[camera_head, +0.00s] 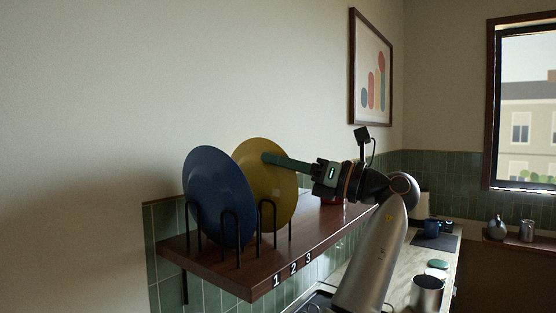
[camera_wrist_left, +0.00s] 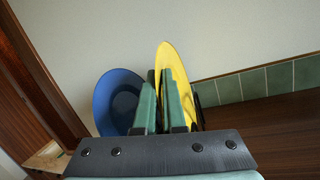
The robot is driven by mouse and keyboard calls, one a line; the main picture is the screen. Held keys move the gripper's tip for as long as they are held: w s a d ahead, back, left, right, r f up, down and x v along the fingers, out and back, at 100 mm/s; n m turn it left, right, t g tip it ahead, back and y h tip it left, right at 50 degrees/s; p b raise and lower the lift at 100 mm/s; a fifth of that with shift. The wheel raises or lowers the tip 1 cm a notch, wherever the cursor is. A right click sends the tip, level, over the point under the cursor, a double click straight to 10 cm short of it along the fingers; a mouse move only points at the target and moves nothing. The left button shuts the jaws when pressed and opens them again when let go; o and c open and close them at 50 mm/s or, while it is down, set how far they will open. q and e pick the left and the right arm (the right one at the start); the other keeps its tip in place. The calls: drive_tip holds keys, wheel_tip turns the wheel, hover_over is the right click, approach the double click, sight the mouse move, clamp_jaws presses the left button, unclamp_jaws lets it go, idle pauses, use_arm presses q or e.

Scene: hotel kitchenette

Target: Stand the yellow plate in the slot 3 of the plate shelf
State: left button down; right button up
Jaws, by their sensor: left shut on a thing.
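The yellow plate (camera_head: 277,190) stands near upright on the plate shelf (camera_head: 235,278), to the right of the blue plate (camera_head: 213,190). My left gripper (camera_head: 270,159) reaches in from the right and is shut on the yellow plate's upper part. In the left wrist view the yellow plate (camera_wrist_left: 170,62) rises at the green fingers (camera_wrist_left: 160,105), and the blue plate (camera_wrist_left: 118,100) is to their left. The front edge is marked 1, 2 and 3. The yellow plate's lower edge is partly hidden by wire hoops and the blue plate, so I cannot tell its exact slot. My right gripper is not in view.
Black wire hoops (camera_head: 267,218) divide the shelf. A red item (camera_head: 332,201) is on the shelf behind my gripper. The shelf's right part is mostly bare.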

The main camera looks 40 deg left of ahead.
use_arm(q)
drive_tip(key=shift+f, duration=0.25)
drive_tip(key=c, duration=0.9)
unclamp_jaws()
drive_tip(key=shift+f, duration=0.1)
drive_tip(key=shift+v, duration=6.25)
